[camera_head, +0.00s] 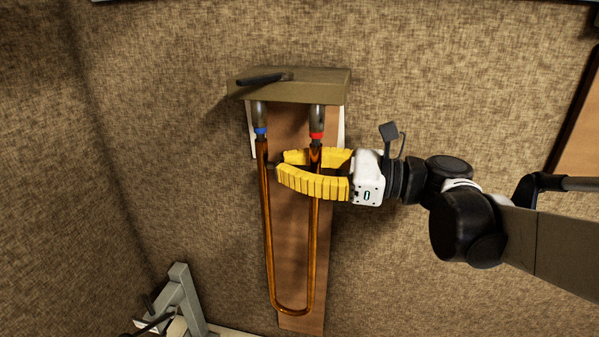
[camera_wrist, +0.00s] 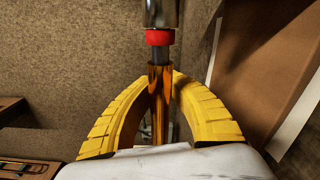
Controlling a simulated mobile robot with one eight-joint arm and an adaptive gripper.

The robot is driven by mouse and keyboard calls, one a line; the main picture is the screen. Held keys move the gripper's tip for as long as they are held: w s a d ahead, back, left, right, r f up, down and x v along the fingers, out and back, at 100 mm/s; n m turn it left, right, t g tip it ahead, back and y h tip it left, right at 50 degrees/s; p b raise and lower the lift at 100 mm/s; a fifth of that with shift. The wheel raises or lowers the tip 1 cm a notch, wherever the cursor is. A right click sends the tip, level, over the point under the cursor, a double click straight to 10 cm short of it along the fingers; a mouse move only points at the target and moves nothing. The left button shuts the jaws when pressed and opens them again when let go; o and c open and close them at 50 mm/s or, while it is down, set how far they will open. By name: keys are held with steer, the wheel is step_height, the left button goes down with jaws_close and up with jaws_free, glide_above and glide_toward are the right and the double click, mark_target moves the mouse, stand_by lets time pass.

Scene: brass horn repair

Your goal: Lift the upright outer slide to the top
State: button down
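The outer slide (camera_head: 267,225) is a long copper-coloured U-shaped tube, hanging upright with its bend at the bottom. Its two open ends sit a little below a blue ring (camera_head: 260,131) on the left and a red ring (camera_head: 316,135) on the right. In the wrist view, a short dark inner tube shows between the red ring (camera_wrist: 159,37) and the slide's right leg (camera_wrist: 160,95). My gripper (camera_head: 282,163) comes from the right. Its bowed yellow fingers are closed around the right leg near its top, one on each side. Their tips are partly hidden behind the tube in the wrist view.
An olive bracket (camera_head: 320,90) with a dark clamp handle (camera_head: 262,79) sits above the tubes. A wooden board (camera_head: 290,200) stands behind the slide. A grey stand (camera_head: 183,290) is at lower left. The space left of the slide looks clear.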

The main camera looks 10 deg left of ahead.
steer(key=shift+w+r, duration=0.1)
steer(key=shift+r, duration=0.65)
steer(key=c, duration=1.5)
jaws_free()
steer(key=shift+d, duration=0.15)
steer(key=d, duration=0.7)
steer(key=s+d, duration=0.1)
steer(key=d, duration=0.3)
steer(key=shift+d, duration=0.35)
